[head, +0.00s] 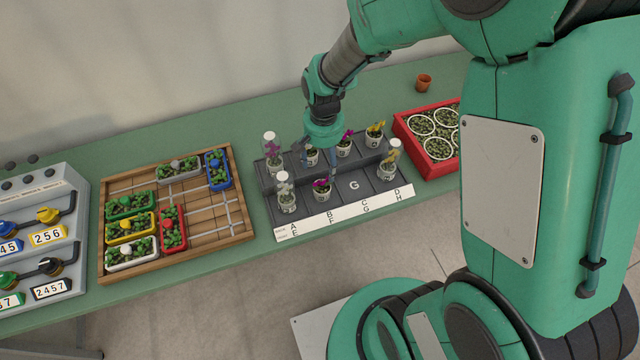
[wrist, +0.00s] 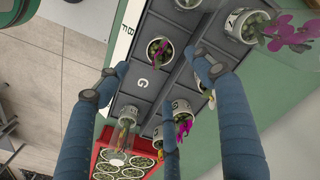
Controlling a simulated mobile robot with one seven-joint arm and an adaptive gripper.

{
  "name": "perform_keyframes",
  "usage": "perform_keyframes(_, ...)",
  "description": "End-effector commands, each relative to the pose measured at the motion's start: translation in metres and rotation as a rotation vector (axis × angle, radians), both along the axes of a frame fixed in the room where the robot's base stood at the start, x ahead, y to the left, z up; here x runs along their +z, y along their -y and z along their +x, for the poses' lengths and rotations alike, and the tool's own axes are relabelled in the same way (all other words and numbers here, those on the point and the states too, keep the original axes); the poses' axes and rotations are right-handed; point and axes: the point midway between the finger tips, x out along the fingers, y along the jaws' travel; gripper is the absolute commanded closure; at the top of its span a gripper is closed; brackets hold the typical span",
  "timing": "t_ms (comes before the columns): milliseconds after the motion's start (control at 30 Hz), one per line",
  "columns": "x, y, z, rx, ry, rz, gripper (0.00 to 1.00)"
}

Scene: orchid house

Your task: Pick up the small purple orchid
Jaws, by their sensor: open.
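A low purple orchid (head: 321,186) in a white pot stands in the front row of the grey tray (head: 352,205), left of the empty cell G. In the wrist view its pot (wrist: 160,51) shows between my fingertips, lower down. A brighter magenta orchid (head: 345,142) stands in the back row; it also shows in the wrist view (wrist: 183,128), beside one finger. My gripper (head: 320,161) points down over the tray, fingers spread, open and empty. It also shows large in the wrist view (wrist: 155,82). A back-row pot (head: 311,156) is partly hidden by the gripper.
Clear-covered orchids stand nearby: magenta (head: 271,147), white (head: 286,193) and yellow (head: 389,162). An uncovered yellow orchid (head: 375,132) is at the back right. A red crate (head: 409,144) stands right, a wooden planter board (head: 247,222) left. Cell G (head: 354,185) is free.

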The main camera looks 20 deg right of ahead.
Motion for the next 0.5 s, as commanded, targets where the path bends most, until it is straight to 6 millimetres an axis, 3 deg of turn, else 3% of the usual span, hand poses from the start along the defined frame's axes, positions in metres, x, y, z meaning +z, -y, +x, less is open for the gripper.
perform_keyframes(500, -0.0097, 0.0001, 0.001, -0.007, -0.009, 0.0, 0.32)
